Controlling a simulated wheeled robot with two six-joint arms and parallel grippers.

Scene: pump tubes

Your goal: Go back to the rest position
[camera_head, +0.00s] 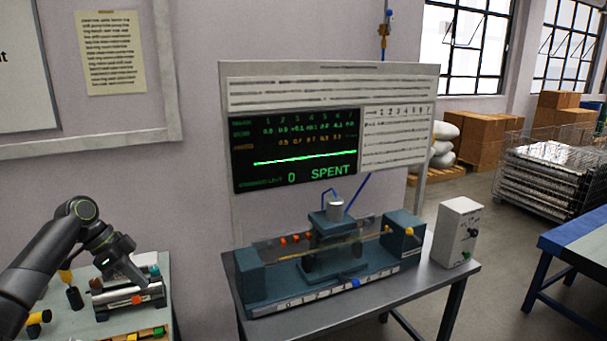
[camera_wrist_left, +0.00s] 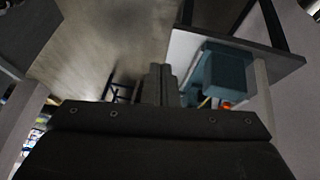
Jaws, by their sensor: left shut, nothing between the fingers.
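My left gripper (camera_head: 138,280) hangs from my dark arm at the left of the head view, over the small left table. Its fingers (camera_wrist_left: 158,85) are together in the left wrist view, with nothing between them. A metal tube (camera_head: 122,298) lies on the left table just below the gripper; I cannot tell from this angle how much space is between them. The blue-green pump rig (camera_head: 270,292) stands on the grey centre table, apart from the gripper. Part of the rig (camera_wrist_left: 222,75) also shows in the left wrist view. My right gripper is not in view.
Behind the rig a panel (camera_head: 228,100) carries a dark screen (camera_head: 290,140) reading "0 SPENT". A white control box (camera_head: 458,232) stands at the centre table's right. A blue table (camera_head: 580,240) is at far right. Open floor lies between these tables.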

